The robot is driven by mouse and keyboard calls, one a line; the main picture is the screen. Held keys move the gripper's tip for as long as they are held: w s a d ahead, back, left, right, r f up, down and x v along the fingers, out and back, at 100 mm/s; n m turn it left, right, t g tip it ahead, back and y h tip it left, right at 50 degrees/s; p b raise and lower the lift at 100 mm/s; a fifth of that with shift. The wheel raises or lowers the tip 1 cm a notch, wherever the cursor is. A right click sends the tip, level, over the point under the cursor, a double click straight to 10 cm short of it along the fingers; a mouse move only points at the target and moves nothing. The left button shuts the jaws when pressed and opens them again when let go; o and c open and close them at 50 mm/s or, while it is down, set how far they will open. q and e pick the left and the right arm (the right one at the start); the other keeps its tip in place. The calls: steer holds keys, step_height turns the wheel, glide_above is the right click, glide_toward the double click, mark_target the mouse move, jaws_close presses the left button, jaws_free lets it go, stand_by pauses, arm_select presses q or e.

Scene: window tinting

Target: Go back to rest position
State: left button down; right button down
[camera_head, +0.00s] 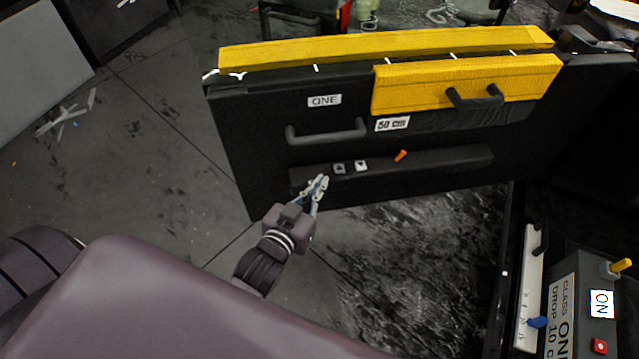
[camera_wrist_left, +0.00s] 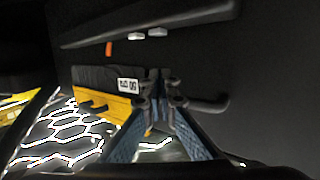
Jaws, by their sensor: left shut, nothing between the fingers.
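My left gripper (camera_head: 318,187) is shut and empty, just in front of the lower ledge of a large black panel. In the left wrist view, its two blue-grey fingers (camera_wrist_left: 160,92) come together at the tips with nothing between them. The panel (camera_head: 250,130) carries a label "ONE" and a dark bar handle (camera_head: 326,131). Two small pale buttons (camera_head: 350,167) and an orange piece (camera_head: 401,156) sit on its ledge. Whether the fingers touch the panel I cannot tell. My right gripper is not in view.
A yellow block with a black handle (camera_head: 475,97) and a "50 cm" label is on the panel's upper right. A grey box (camera_head: 578,287) marked "ON" stands at the lower right. Open dark floor (camera_head: 160,150) lies to the left, with pale scraps (camera_head: 68,113) on it.

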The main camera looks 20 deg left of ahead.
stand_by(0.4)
arm_select(q)
steer(key=s+d+f+m+g, duration=0.1)
steer(key=s+f+g, duration=0.35)
steer(key=f, duration=1.05)
steer(key=s+f+g, duration=0.2)
steer(key=s+f, duration=0.5)
steer(key=f, duration=0.8)
steer(key=s+a+f+g, duration=0.1)
steer(key=s+f+g, duration=0.1)
steer(key=s+f, duration=0.4)
steer(key=s+a+f+g, duration=0.2)
steer(key=s+f, duration=0.4)
steer(key=s, duration=0.7)
steer(key=s+a+f+m+g, duration=0.1)
steer(key=s+f+g, duration=0.3)
steer(key=s, duration=0.6)
step_height(320, 180, down, 2)
steer(key=shift+s+a+f+y, duration=0.2)
steer(key=shift+a+f+y, duration=0.1)
steer(key=shift+a, duration=0.4)
steer(key=shift+w+d, duration=0.1)
steer(key=shift+w, duration=0.05)
